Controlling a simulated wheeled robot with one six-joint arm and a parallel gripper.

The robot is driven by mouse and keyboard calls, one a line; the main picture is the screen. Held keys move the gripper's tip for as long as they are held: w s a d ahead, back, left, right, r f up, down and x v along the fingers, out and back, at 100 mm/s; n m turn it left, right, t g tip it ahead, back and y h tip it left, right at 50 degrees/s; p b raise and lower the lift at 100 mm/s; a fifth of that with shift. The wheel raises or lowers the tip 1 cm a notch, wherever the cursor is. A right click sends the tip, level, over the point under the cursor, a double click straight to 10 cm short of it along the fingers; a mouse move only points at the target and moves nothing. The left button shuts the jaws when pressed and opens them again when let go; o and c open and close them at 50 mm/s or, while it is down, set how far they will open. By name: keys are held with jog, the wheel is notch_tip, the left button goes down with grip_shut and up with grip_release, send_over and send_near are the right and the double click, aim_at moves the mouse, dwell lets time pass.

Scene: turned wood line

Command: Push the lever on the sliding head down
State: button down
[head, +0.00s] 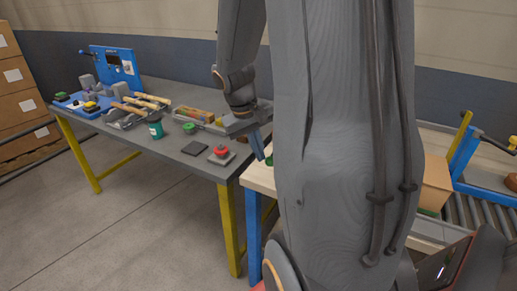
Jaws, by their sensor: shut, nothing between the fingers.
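My gripper (259,150) hangs in the middle of the view, fingers pointing down beside the right end of the grey workbench. Its dark blue fingers are together and hold nothing. I cannot pick out the sliding head for certain. A blue upright panel (127,72) stands on a blue base at the far left of the bench, with a small dark-knobbed rod (84,53) sticking out to its left; I cannot tell if this is the lever. My gripper is well to the right of it and apart from it. My own arm hides much of the middle and right.
The grey workbench (160,157) carries wooden-handled tools (150,100), a green jar (156,128), a red button (220,151) and a black pad (194,148). A pale table (260,179) adjoins it. A cardboard box (435,183) and rollers (484,213) lie right. Floor is clear at front left.

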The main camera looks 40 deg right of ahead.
jog(key=shift+f, duration=0.5)
jog(key=shift+r, duration=0.15)
